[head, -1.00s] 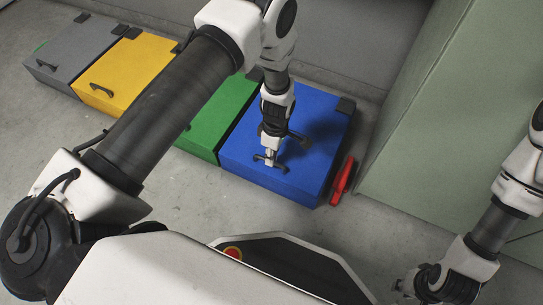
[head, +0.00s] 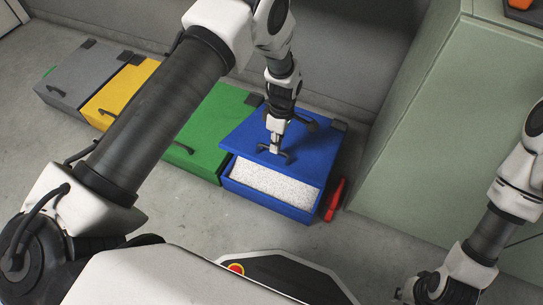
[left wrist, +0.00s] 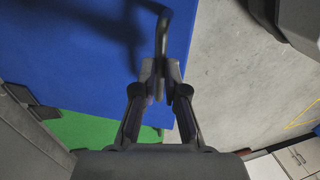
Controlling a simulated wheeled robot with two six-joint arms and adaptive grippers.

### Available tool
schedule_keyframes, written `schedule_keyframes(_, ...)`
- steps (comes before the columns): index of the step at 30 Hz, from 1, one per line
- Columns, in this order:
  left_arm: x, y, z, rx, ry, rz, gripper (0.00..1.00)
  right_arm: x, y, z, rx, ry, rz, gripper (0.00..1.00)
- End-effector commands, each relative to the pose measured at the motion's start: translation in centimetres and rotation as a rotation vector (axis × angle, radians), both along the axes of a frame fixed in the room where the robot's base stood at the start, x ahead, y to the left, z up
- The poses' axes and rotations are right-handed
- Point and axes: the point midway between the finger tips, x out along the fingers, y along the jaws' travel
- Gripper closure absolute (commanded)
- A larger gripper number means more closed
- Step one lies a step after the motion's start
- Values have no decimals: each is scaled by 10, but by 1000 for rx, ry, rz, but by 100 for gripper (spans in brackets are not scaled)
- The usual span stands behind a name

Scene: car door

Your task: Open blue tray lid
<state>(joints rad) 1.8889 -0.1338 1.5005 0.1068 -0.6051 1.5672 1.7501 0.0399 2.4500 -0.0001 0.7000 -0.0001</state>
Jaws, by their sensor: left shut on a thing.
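The blue tray (head: 262,209) stands on the floor at the right end of a row of trays. Its blue lid (head: 308,149) is partly raised at the front, and a white speckled inside (head: 272,184) shows below it. My left gripper (head: 275,150) is shut on the dark lid handle (head: 286,157). The left wrist view shows the fingers (left wrist: 160,68) closed on the handle bar (left wrist: 163,32) against the blue lid. My right gripper (head: 405,296) is low at the right, far from the tray; its fingers are too small to judge.
Green (head: 187,155), yellow (head: 106,111) and grey (head: 66,92) trays with closed lids stand to the left. A red object (head: 333,200) lies beside the blue tray. A pale green cabinet (head: 420,150) stands at the right. The floor in front is clear.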

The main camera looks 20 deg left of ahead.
Motion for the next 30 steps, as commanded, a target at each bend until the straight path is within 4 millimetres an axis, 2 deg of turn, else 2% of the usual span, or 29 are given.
schedule_keyframes(1,21,0,19,-2,-41,1,100,0,0,10,0,0,0,77)
schedule_keyframes(9,55,-1,55,-2,-38,2,100,0,0,23,0,0,0,77)
schedule_keyframes(15,65,-1,64,-2,-34,1,100,0,0,25,0,0,0,77)
schedule_keyframes(27,67,-2,63,-1,-32,1,100,0,0,25,0,0,0,77)
schedule_keyframes(28,67,-2,63,-1,-31,1,70,0,0,25,0,0,0,77)
schedule_keyframes(29,67,-2,63,-1,-32,1,63,0,0,25,0,0,0,77)
schedule_keyframes(30,66,-2,63,-1,-31,1,63,0,0,25,0,0,0,77)
